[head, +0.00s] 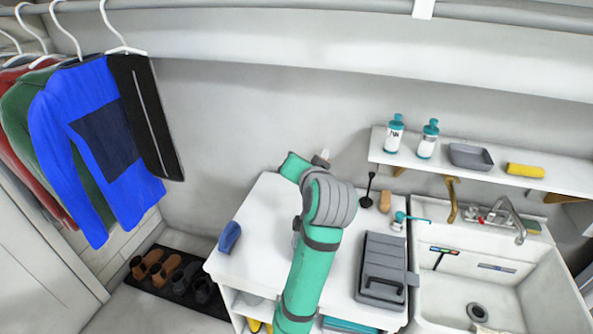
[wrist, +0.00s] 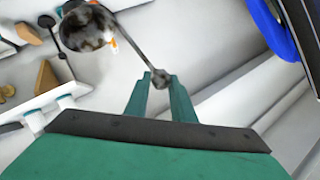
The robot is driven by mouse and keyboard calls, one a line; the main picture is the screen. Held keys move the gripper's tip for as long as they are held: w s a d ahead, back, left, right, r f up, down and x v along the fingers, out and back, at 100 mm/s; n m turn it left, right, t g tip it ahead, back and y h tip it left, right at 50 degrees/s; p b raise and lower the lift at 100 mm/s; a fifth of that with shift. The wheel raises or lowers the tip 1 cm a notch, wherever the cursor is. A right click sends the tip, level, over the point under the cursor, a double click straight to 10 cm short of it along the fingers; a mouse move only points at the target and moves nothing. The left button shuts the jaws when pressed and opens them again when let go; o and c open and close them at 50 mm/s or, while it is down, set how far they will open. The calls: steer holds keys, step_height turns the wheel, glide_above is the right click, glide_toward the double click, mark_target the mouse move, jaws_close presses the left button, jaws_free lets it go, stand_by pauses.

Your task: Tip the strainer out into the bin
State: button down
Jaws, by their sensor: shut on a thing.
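The strainer (wrist: 90,27) shows in the wrist view as a round, mottled dark bowl at the top left, with a thin grey handle running down to my gripper (wrist: 160,78). My gripper's two teal fingers are shut on the handle's end, and the bowl is held off to the left of them. I cannot tell what is in the bowl; a small orange and white patch shows at its right edge. In the head view my own arm hides the fingers and the strainer. I cannot make out a bin in either view.
A white counter (head: 262,217) carries a grey case (head: 382,268), a blue item (head: 229,237) and a dark long-handled tool (head: 367,190). A sink (head: 440,290) stands to the right, under a shelf (head: 462,174) with bottles. Clothes hang at left above shoes (head: 167,272).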

steer(key=shift+w+d+r+m+g, duration=0.15)
steer(key=shift+w+r+m+g, duration=0.15)
steer(key=shift+w+r+g, duration=0.15)
steer(key=shift+w+d+r+m+g+y, duration=0.3)
steer(key=shift+w+d+g, duration=0.1)
steer(key=shift+d, duration=0.05)
steer(key=shift+w+d+r+m+g+y, duration=0.25)
steer(key=shift+w+d+m+g+y, duration=0.1)
steer(key=shift+w+d, duration=0.1)
